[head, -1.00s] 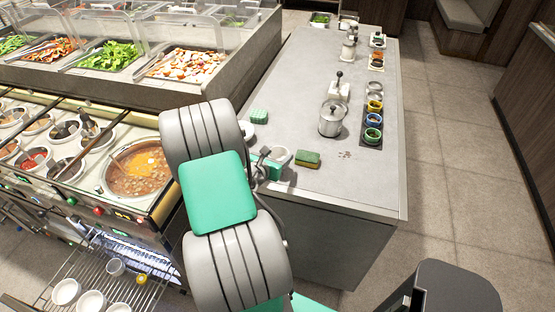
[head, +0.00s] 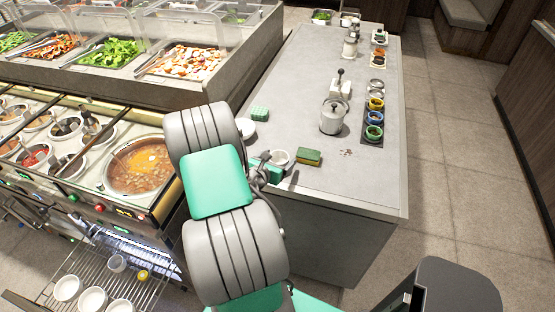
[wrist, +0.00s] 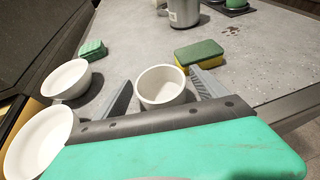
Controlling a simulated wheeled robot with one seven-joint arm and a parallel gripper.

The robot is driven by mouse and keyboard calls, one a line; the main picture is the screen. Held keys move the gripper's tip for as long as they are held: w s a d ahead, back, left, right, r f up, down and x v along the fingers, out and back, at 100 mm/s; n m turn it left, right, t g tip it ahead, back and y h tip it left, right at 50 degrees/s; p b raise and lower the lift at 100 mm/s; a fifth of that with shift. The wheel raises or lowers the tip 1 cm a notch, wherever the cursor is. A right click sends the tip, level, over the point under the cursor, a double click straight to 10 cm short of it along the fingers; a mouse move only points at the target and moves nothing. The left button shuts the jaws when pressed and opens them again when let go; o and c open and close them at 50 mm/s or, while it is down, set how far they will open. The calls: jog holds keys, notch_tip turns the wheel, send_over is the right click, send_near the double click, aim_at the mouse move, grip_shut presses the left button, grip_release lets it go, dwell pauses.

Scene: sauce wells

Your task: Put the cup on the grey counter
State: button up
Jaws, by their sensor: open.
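The white cup (wrist: 161,86) stands upright between the two spread fingers of my gripper (wrist: 162,92) in the wrist view. A gap shows on the cup's left side; on its right side I cannot tell whether the finger touches. In the head view the cup (head: 279,156) appears to rest on the near end of the grey counter (head: 300,105), just beyond my gripper (head: 268,170). My arm hides part of this area. The counter's bare top (wrist: 130,40) also shows around the cup in the wrist view. The cup's base is partly hidden by my gripper.
A yellow-green sponge (head: 308,157) lies right of the cup. White bowls (wrist: 66,79) and a green ribbed item (wrist: 91,48) are to its left. A metal pot (head: 334,116) and a tray of coloured jars (head: 373,117) stand farther back. The counter's front edge is close.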

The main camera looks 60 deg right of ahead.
jog(key=v, duration=1.2)
jog(key=w+a+r+m+t+y, duration=0.3)
jog(key=w+a+m+y, duration=0.3)
jog(key=w+a+m, duration=0.6)
jog(key=a+r+m+y, duration=0.3)
jog(key=a+r, duration=0.2)
jog(key=a, duration=0.7)
jog(key=s+a+r+m+t+y, duration=0.1)
jog(key=a+r+m+y, duration=0.2)
jog(key=a, duration=1)
notch_tip(320, 180, up, 3)
jog(key=shift+s+f+y+b, duration=0.2)
jog(key=shift+y+b, duration=0.1)
jog(key=shift+y, duration=0.5)
